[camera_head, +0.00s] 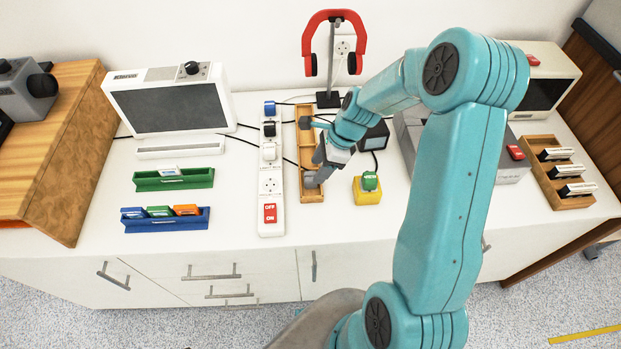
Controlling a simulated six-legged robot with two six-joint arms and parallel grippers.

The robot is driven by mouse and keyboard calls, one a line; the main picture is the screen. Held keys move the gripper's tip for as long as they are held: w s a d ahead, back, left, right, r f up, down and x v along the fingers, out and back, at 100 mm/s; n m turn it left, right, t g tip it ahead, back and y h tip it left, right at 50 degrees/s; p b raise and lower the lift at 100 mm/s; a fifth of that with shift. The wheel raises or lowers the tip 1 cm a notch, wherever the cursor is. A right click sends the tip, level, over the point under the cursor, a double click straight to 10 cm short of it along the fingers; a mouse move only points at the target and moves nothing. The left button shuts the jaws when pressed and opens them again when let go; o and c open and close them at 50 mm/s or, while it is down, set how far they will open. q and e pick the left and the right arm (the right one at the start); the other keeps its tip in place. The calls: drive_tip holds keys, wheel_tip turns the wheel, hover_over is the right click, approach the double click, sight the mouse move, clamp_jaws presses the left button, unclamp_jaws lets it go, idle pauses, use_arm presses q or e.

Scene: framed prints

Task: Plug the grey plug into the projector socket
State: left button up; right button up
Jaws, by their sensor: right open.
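My right gripper (316,171) is open and points down over the lower part of a narrow wooden tray (318,109). A grey piece, possibly the grey plug (310,181), lies in the tray's lower end by the fingertips; contact is unclear. A white power strip (278,226) stands just left of the tray. It holds a blue plug (269,107), a black plug (268,129) and a pale plug (268,151). Below them is an empty socket (270,185). I cannot tell which socket is the projector's. My left gripper is not in view.
A red OFF/ON switch (270,213) sits at the strip's near end. A yellow block (367,195) with a green top piece stands right of the tray. A headphone stand (329,98) is behind. Green (205,178) and blue (200,222) racks lie left. Dark cables cross the table.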

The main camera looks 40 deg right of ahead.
sight(312, 176)
drive_tip(key=x, duration=0.4)
drive_tip(key=shift+w+a, duration=0.1)
drive_tip(key=shift+a, duration=0.05)
drive_tip(key=shift+c, duration=0.3)
drive_tip(key=c, duration=0.6)
drive_tip(key=shift+r, duration=0.1)
wheel_tip(312, 176, up, 20)
drive_tip(key=shift+f+p, duration=0.1)
drive_tip(key=shift+p, duration=0.5)
